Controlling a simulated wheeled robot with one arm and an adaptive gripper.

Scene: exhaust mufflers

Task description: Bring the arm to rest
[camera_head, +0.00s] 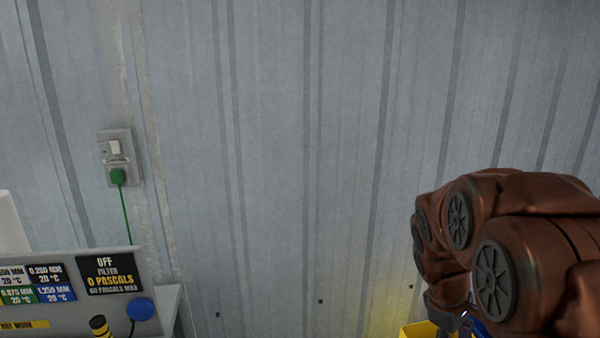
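My arm (510,240) shows at the lower right, with brown-copper links and dark round joint covers. It is bent, with its far end pointing down toward the bottom edge. Only a small grey part near the end of the arm shows at the bottom edge. My gripper's fingers cannot be made out, and I cannot tell what is at them.
A control panel (75,285) with labels, a blue knob and a black-yellow knob stands lower left. A socket (117,160) with a green plug is on the corrugated wall (290,150). The middle is clear.

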